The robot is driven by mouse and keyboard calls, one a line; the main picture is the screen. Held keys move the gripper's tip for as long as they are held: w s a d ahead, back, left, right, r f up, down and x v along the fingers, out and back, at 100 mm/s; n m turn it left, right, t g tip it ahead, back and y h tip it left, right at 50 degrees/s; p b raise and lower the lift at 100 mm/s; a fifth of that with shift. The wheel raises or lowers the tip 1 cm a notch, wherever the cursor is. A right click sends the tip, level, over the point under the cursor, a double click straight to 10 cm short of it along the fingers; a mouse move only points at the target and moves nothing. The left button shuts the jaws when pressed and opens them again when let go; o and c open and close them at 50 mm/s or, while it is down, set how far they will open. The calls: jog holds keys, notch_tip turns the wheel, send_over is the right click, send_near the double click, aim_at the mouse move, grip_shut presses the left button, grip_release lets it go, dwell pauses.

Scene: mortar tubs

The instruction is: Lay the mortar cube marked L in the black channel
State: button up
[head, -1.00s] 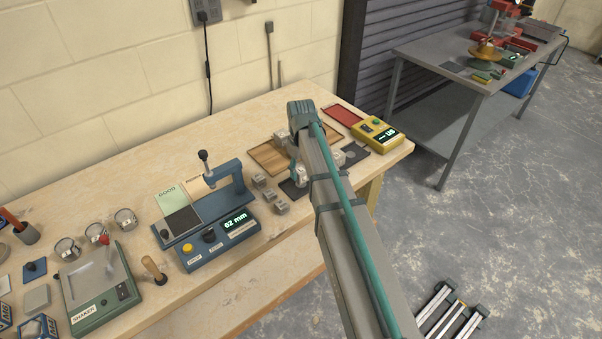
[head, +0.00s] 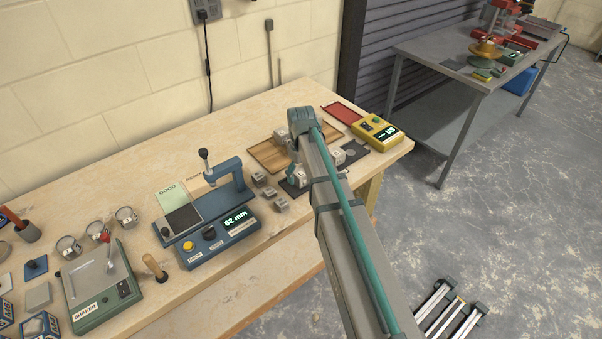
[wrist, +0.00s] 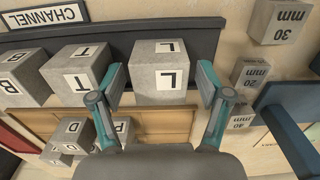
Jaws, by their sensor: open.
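The mortar cube marked L (wrist: 160,72) sits upright between my gripper's fingers in the wrist view. It appears to stand in the black channel (wrist: 205,42), at the right end of a row with a T cube (wrist: 78,76) and a B cube (wrist: 18,80). My gripper (wrist: 160,88) is open, one finger on each side of the cube; I cannot tell whether either touches it. In the head view my arm hides most of the gripper, and a grey cube (head: 298,178) shows on the channel's near end (head: 289,189).
A wooden tray (head: 268,157) with other lettered cubes lies beside the channel. Several small gauge blocks (head: 270,192) and a blue measuring device (head: 228,222) stand to the left. A yellow meter (head: 377,132) and a red tray (head: 343,112) are at the right end.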

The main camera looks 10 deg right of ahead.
aim_at(301, 171)
jog(key=shift+r, duration=0.1)
notch_tip(301, 171, up, 12)
jog(key=b, duration=0.2)
dwell(0.4)
jog(key=shift+r, duration=0.1)
